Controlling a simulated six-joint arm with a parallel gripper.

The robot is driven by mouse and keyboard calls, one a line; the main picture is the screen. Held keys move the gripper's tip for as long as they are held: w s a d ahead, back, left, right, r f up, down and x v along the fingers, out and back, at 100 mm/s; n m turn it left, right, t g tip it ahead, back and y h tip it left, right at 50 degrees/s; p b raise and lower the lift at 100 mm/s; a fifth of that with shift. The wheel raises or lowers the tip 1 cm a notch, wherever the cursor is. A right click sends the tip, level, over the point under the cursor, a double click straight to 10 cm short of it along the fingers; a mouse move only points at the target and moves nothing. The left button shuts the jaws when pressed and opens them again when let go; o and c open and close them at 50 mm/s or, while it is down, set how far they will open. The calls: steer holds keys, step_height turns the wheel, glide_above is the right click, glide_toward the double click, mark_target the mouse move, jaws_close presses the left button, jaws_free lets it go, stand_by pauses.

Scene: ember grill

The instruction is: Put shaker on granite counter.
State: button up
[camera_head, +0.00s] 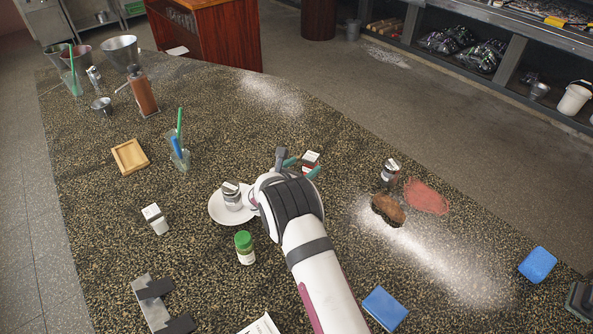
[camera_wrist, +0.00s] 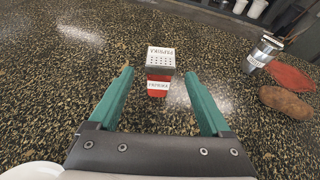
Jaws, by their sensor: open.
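A metal-topped shaker (camera_head: 232,197) stands on a white plate (camera_head: 216,211) left of my wrist. A second metal-topped shaker (camera_head: 389,169) stands on the speckled granite counter (camera_head: 215,95) near the potato; it also shows at the right of the wrist view (camera_wrist: 262,55). A red and white paprika tin (camera_head: 311,157) with a perforated top stands upright on the counter. My gripper (camera_head: 302,167) is open and empty, its teal fingers on either side of the paprika tin (camera_wrist: 159,83) in the wrist view. The tin appears just beyond the fingertips.
A potato (camera_head: 388,208) and red powder (camera_head: 427,197) lie to the right. Blue sponges (camera_head: 385,308) lie near the front. The counter behind the paprika tin is clear.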

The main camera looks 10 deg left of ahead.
steer(key=v, duration=0.6)
steer(key=s+d+r+m+g+h, duration=0.2)
steer(key=s+d+r+m+g, duration=0.3)
steer(key=s+d+m, duration=0.4)
steer(key=s+d+r+m+g+h, duration=0.2)
steer(key=s+d+r+m+g, duration=0.1)
steer(key=s+d+r+m, duration=0.65)
steer(key=s+d+m+g+y, duration=0.3)
steer(key=s+m+g+y, duration=0.2)
steer(key=s+m, duration=0.8)
steer(key=s+a+m+y, duration=0.5)
steer(key=s+a, duration=0.3)
steer(key=s, duration=0.4)
steer(key=shift+f+m+y, duration=0.35)
steer(key=shift+f+y, duration=0.05)
steer(key=shift+f, duration=0.05)
